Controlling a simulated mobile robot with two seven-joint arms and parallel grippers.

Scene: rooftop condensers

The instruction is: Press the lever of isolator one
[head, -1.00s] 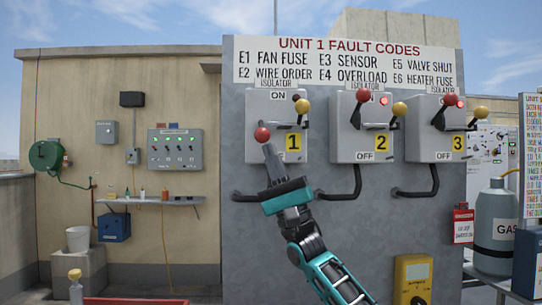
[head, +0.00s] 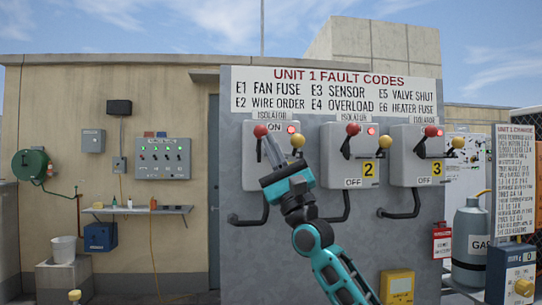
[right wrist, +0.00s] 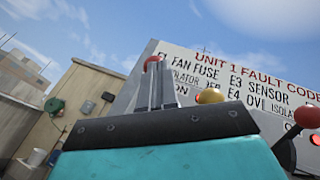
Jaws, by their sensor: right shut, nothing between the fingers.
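Isolator one (head: 251,178) is the leftmost grey box on the panel. Its red lever ball (head: 260,131) is at the box's top left, beside the ON label, and a red lamp (head: 291,128) glows to the right. A yellow ball (head: 297,141) sits at the right side. My right gripper (head: 270,150) is shut and empty, pointing up in front of the box and hiding its number plate. Its fingertips are just below the red ball. In the right wrist view, the red ball (right wrist: 152,63) shows at the fingertips (right wrist: 163,78); contact cannot be told. My left gripper is out of view.
Isolator two (head: 346,168) and isolator three (head: 410,170) stand to the right, with red and yellow balls and lit red lamps. Bent dark conduits (head: 400,212) run below. A gas cylinder (head: 473,235) stands far right.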

